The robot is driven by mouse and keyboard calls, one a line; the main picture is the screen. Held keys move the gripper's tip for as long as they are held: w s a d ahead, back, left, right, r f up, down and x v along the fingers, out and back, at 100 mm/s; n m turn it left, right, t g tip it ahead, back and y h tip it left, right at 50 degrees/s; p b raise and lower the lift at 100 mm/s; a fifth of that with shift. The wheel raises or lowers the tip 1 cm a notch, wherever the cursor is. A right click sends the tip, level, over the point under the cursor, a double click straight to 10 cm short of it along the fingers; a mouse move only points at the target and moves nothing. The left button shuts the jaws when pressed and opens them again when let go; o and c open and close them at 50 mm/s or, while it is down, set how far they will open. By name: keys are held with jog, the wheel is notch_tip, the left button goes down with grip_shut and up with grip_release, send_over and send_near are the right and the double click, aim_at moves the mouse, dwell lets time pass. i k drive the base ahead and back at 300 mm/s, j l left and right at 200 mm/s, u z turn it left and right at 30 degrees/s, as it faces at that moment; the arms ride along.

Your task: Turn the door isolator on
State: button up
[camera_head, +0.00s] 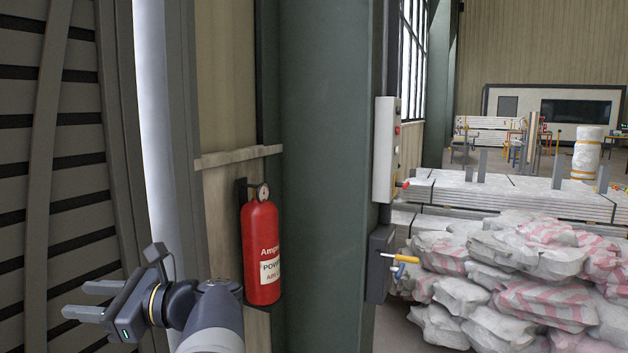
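A dark grey box (379,268) is mounted low on the green column. A yellow lever (400,257) sticks out from it, roughly level, with a small blue part (399,270) below. It looks like the door isolator, but no label is readable. A pale control box (384,150) with a red button and other small controls hangs above it. My gripper (77,299) is at the lower left, its two grey fingers apart and pointing left, with nothing between them. It is far from both boxes and turned away from them.
A red fire extinguisher (262,250) hangs between my arm and the boxes. The green column (325,180) stands beside it. A slatted door (60,180) is at the left. Stacked sacks (510,270) and boards (510,190) lie right of the boxes.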

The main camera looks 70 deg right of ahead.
aim_at(404, 186)
jog(key=k+l+z, duration=0.2)
jog(key=l+z, duration=0.2)
jog(key=l, duration=0.85)
jog(key=l+z, duration=0.45)
jog(key=l, duration=2.7)
jog(key=k, duration=0.05)
